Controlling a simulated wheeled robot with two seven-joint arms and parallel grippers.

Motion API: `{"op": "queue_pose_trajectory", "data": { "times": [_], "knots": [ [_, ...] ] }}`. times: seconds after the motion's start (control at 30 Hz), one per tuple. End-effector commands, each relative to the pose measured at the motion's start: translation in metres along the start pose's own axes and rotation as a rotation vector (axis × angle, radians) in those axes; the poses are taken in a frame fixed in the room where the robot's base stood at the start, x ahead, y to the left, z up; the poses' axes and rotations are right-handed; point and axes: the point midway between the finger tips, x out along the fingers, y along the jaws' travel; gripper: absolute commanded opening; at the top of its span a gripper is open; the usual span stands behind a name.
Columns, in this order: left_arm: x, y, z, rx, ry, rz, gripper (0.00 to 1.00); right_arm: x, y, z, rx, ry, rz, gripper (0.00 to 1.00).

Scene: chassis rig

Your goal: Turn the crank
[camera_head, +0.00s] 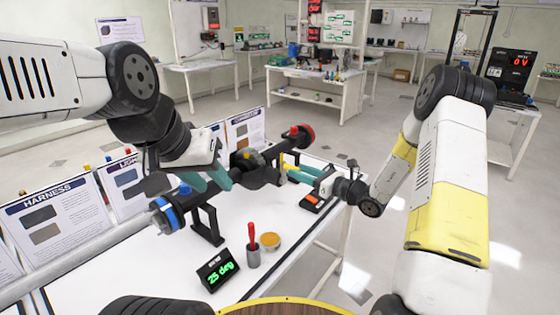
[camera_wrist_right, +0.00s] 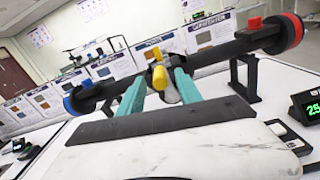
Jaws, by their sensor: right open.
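The crank's yellow handle (camera_wrist_right: 160,78) shows between the teal fingers of my right gripper (camera_wrist_right: 160,73) in the right wrist view. These fingers are apart, one on each side of it; I cannot tell whether either touches. In the head view the yellow handle (camera_head: 289,168) meets the right gripper's fingertips (camera_head: 299,175). The dark axle (camera_head: 267,172) has a blue hub (camera_head: 165,214) and a red hub (camera_head: 300,136) at its ends. My left gripper (camera_head: 206,183) has teal fingers beside the axle near the blue end; its closure is unclear.
A display (camera_head: 218,270) reads 25 deg on the white table (camera_head: 150,270). A grey cup with a red-handled tool (camera_head: 252,250) and a yellow-topped tin (camera_head: 270,241) stand nearby. Poster boards (camera_head: 62,222) line the back edge. A black stand (camera_head: 208,228) supports the axle.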

Motion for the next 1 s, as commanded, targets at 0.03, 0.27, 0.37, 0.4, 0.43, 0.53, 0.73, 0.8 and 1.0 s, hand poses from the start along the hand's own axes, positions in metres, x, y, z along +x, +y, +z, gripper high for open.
{"op": "queue_pose_trajectory", "data": {
  "times": [0.03,0.27,0.37,0.4,0.43,0.53,0.73,0.8,1.0],
  "knots": [
    [0.0,0.0,0.0,0.0,0.0,0.0,0.36,0.002,0.0,0.0,0.0,0.0,0.001,0.41],
    [0.0,0.0,0.0,0.0,0.0,0.0,0.36,0.033,0.001,0.0,-0.001,0.0,0.003,0.41],
    [0.0,0.0,0.0,0.0,0.0,0.0,0.36,0.05,0.001,0.0,-0.002,-0.001,0.003,0.41],
    [0.0,0.0,0.0,0.0,0.0,0.0,0.36,0.056,0.001,0.0,-0.002,0.0,0.003,0.41],
    [0.0,0.0,0.0,0.0,0.0,0.0,0.36,0.06,0.001,0.0,-0.002,0.0,0.003,0.41],
    [0.0,0.0,0.0,0.0,0.0,0.0,0.36,0.07,0.001,0.0,-0.001,0.0,0.002,0.41],
    [0.0,0.0,0.0,0.0,0.0,0.0,0.36,0.078,0.0,0.0,-0.001,0.0,0.0,0.41],
    [0.0,0.0,0.0,0.0,0.0,0.0,0.36,0.078,0.0,0.0,0.0,0.0,0.0,0.41],
    [0.0,0.0,0.0,0.0,0.0,0.0,0.36,0.077,0.0,0.0,-0.001,0.0,0.0,0.24]
  ]
}}
